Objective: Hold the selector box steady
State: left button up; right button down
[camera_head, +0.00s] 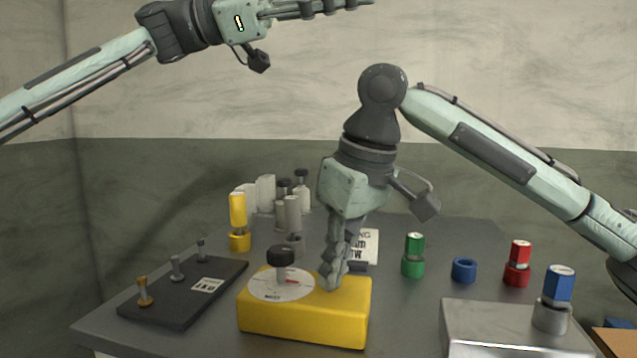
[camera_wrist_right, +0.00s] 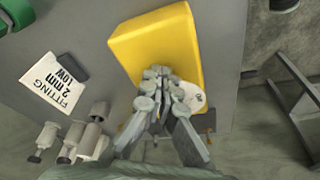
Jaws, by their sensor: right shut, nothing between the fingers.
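The yellow selector box (camera_head: 300,325) stands near the table's front edge. It has a white round dial (camera_head: 265,288) and a dark knob (camera_head: 281,256) on top. My right gripper (camera_head: 332,284) points straight down with its fingers shut and empty. Its fingertips are at the box's top face, right of the dial, and seem to touch it. In the right wrist view the fingers lie over the yellow box (camera_wrist_right: 160,40) and hide part of the dial (camera_wrist_right: 193,97). My left gripper (camera_head: 365,4) is high at the top, away from the box, its fingers pointing right.
A dark plate with several pegs (camera_head: 195,303) lies left of the box. A yellow cylinder (camera_head: 238,210) and grey-white cylinders (camera_head: 266,192) stand behind. A printed card (camera_head: 370,246), green (camera_head: 413,255), blue ring (camera_head: 464,269) and red pieces (camera_head: 517,265) are right, beyond a metal block (camera_head: 490,318).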

jog(key=shift+r, duration=2.35)
jog(key=shift+r, duration=0.1)
jog(key=shift+r, duration=1.4)
jog(key=shift+r, duration=1.25)
jog(key=s+d+r, duration=0.4)
jog(key=s+d, duration=0.5)
jog(key=shift+s+d+r, duration=0.25)
jog(key=shift+s+r, duration=0.05)
jog(key=shift+r, duration=0.1)
